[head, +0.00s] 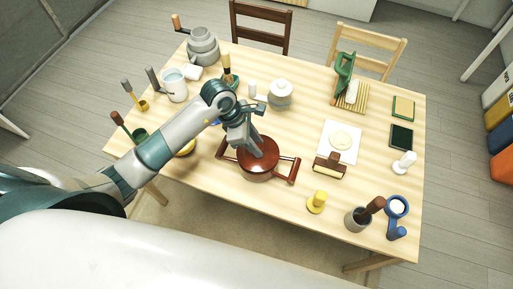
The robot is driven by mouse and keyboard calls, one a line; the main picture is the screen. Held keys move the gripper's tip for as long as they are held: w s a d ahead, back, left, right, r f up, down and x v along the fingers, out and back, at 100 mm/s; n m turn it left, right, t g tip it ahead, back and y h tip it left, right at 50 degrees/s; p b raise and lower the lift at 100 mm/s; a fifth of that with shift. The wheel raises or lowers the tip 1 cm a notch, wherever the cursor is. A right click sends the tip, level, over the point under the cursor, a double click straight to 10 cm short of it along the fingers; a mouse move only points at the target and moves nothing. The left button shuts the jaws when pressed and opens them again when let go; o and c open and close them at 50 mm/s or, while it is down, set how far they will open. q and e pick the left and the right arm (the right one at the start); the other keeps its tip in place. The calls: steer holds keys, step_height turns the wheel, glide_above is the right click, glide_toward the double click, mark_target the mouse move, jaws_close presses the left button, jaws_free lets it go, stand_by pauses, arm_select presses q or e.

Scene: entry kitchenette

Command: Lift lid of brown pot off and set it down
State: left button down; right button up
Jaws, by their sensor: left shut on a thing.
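The brown pot (259,177) stands on the wooden table, left of its middle, with a long handle on each side. Its brown lid (267,159) is at the pot's mouth. I cannot tell whether it rests on the rim or is slightly raised. My left gripper (257,153) reaches down from above and is shut on the lid near its middle; the gripper hides the knob. My right gripper is not in view.
A brown-handled block (329,165) and white sheet (350,141) lie to the right. A yellow knobbed piece (316,202) stands at front right. Bare table (235,200) shows in front of the pot.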

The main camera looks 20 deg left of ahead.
arm_select(q)
steer(key=shift+w+r+b, duration=0.1)
steer(key=shift+r+b, duration=0.25)
steer(key=shift+r, duration=0.35)
steer(key=s+d+r+b, duration=0.3)
steer(key=s+d+r, duration=0.4)
steer(key=d, duration=0.2)
steer(key=shift+s+d+r+b, duration=0.15)
steer(key=shift+r+b, duration=0.05)
steer(key=shift+b, duration=0.15)
step_height(320, 180, up, 6)
steer(key=p, duration=0.3)
stand_by(0.4)
